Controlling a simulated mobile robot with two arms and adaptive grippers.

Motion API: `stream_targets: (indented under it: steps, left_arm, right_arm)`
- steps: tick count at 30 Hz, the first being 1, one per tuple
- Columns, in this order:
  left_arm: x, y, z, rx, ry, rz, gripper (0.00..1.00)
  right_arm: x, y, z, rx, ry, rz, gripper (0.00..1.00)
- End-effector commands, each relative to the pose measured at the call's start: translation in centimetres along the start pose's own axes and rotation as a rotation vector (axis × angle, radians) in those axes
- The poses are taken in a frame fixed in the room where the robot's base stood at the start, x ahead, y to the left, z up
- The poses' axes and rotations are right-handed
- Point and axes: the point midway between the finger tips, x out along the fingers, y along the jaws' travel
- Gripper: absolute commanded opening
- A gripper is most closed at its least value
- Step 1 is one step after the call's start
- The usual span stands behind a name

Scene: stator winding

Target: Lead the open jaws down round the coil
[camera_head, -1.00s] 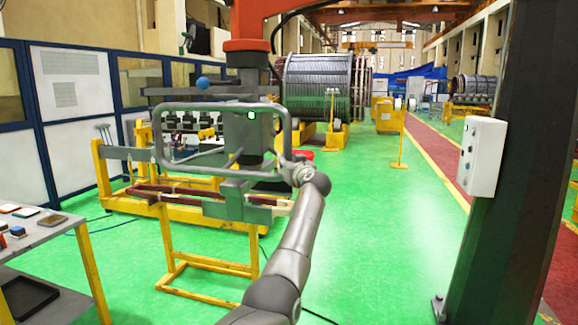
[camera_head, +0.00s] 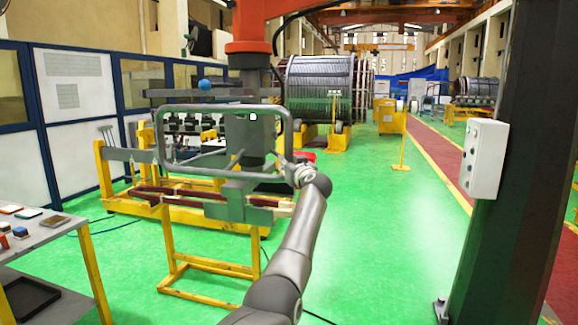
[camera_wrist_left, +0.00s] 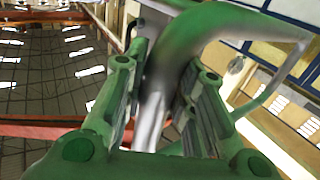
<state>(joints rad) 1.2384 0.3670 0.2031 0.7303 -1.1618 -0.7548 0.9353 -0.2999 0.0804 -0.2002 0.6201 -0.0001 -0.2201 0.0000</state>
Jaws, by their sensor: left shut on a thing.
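The coil (camera_head: 180,193) is a long dark-red wrapped bar with pale ends, lying on a yellow stand (camera_head: 210,267). Above it hangs the grey lifting tool (camera_head: 243,137) with a tubular handle frame (camera_head: 163,140). The tool's grey lower jaw part (camera_head: 229,209) is at the coil's height and overlaps it; I cannot tell whether the jaws are open or touch it. My left gripper (camera_head: 297,171) is shut on the handle frame's right side. The left wrist view shows its fingers (camera_wrist_left: 158,105) either side of the tube (camera_wrist_left: 172,70). My right gripper is not in view.
A table with small parts (camera_head: 38,243) stands at the left. A grey column with a switch box (camera_head: 484,160) rises at the right. A yellow rack (camera_head: 107,180) stands behind the coil. Green floor (camera_head: 375,240) is clear between the stand and the column.

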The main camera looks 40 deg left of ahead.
Motion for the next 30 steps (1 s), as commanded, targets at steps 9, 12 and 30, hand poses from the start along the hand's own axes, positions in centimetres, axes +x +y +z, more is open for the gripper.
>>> stream_targets:
  steps: [9, 12, 30]
  left_arm:
    - [0.00, 0.01, 0.07, -0.001, -0.002, 0.000, 0.00]
    - [-0.01, 0.01, 0.07, -0.001, -0.002, 0.000, 0.29]
    - [-0.38, 0.09, -0.01, -0.002, 0.001, 0.001, 0.50]
  right_arm:
    - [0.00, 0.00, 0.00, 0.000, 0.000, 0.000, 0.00]
    - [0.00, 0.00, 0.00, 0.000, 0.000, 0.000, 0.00]
    - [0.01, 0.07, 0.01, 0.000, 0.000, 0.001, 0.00]
